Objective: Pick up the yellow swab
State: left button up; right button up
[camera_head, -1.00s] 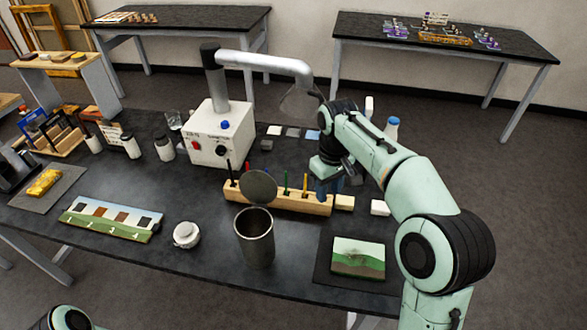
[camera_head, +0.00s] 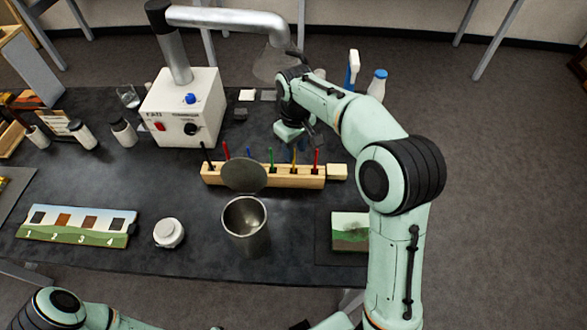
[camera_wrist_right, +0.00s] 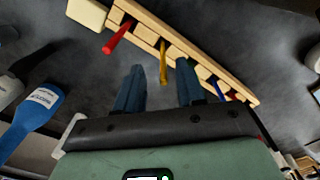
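The yellow swab (camera_head: 294,158) stands in the wooden rack (camera_head: 212,175), between a green swab (camera_head: 271,158) and a red swab (camera_head: 316,160) at the right end. In the right wrist view the yellow swab (camera_wrist_right: 163,62) shows beyond the fingers, in line with the gap between them. My right gripper (camera_head: 311,137) is behind the rack's right part in the head view. In the wrist view the blue fingers of the right gripper (camera_wrist_right: 158,88) are apart with nothing held. Part of my left arm shows at the bottom left; its gripper is out of view.
A metal cup (camera_head: 246,228) with a raised round lid (camera_head: 244,174) stands in front of the rack. A white box (camera_head: 185,110) with an extraction arm stands behind left.

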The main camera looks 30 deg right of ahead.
aim_at(294, 166)
jog(key=shift+a+f, duration=0.2)
jog(key=shift+f, duration=2.5)
grip_shut()
